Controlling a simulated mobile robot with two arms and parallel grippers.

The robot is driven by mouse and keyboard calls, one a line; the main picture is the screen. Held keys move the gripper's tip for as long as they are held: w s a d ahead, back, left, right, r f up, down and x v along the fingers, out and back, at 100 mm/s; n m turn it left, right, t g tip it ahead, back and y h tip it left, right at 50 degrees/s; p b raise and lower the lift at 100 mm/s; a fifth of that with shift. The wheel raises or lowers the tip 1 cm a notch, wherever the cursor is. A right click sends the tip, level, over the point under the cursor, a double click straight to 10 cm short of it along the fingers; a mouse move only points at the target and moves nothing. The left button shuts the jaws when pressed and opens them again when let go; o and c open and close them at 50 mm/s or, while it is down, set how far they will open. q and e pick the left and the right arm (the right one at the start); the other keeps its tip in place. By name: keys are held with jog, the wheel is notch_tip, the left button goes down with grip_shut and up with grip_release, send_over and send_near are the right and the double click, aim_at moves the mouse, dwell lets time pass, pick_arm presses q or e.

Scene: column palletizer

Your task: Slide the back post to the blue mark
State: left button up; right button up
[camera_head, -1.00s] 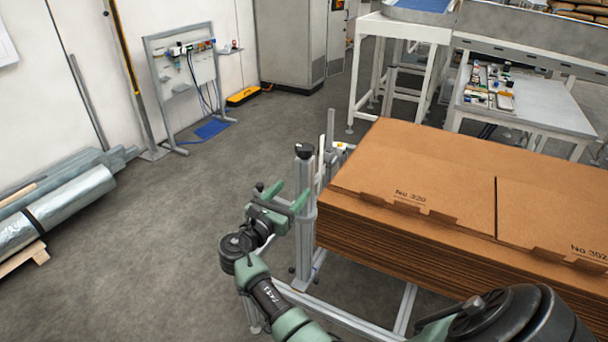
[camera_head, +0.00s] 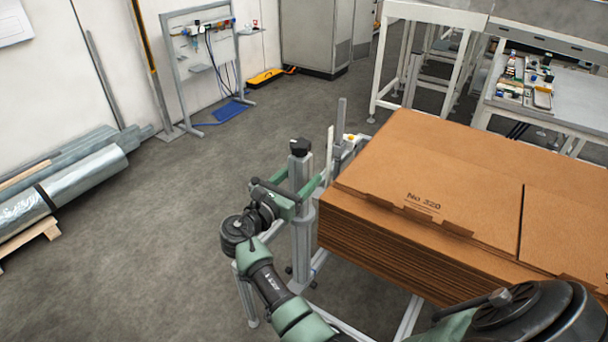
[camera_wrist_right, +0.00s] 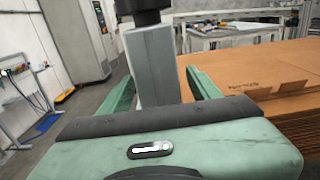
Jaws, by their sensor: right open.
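A grey metal post (camera_head: 302,240) with a black cap stands upright at the left end of the cardboard stack. My right gripper (camera_head: 298,192) is at the upper part of this post, below the cap. In the right wrist view the post (camera_wrist_right: 153,62) stands between the two green fingers of the open gripper (camera_wrist_right: 160,80), with one finger on each side. Whether a finger touches the post I cannot tell. I cannot make out the blue mark clearly. My left gripper is not in view.
A stack of brown cardboard sheets (camera_head: 415,255) stands close to the right of the post. A thinner upright (camera_head: 342,120) is just behind. Foil-wrapped rolls (camera_head: 85,180) lie by the left wall. The floor (camera_head: 160,250) left of the post is clear.

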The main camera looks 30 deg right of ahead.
jog(key=shift+a+r, duration=0.1)
jog(key=shift+a, duration=0.1)
jog(key=shift+c, duration=0.3)
jog(key=shift+a, duration=0.1)
jog(key=c, duration=0.5)
grip_shut()
jog(key=shift+d, duration=0.2)
jog(key=shift+w+d, duration=0.1)
jog(key=shift+d, duration=0.25)
jog(key=x, duration=1.1)
jog(key=shift+d+r, duration=0.15)
jog(key=shift+r, duration=0.05)
jog(key=shift+o, duration=2.2)
grip_release()
jog(key=shift+o, duration=0.6)
jog(key=shift+w+d+f, duration=0.2)
jog(key=shift+d+f, duration=0.1)
jog(key=shift+d, duration=0.05)
jog(key=b+v, duration=0.1)
jog(key=v, duration=0.7)
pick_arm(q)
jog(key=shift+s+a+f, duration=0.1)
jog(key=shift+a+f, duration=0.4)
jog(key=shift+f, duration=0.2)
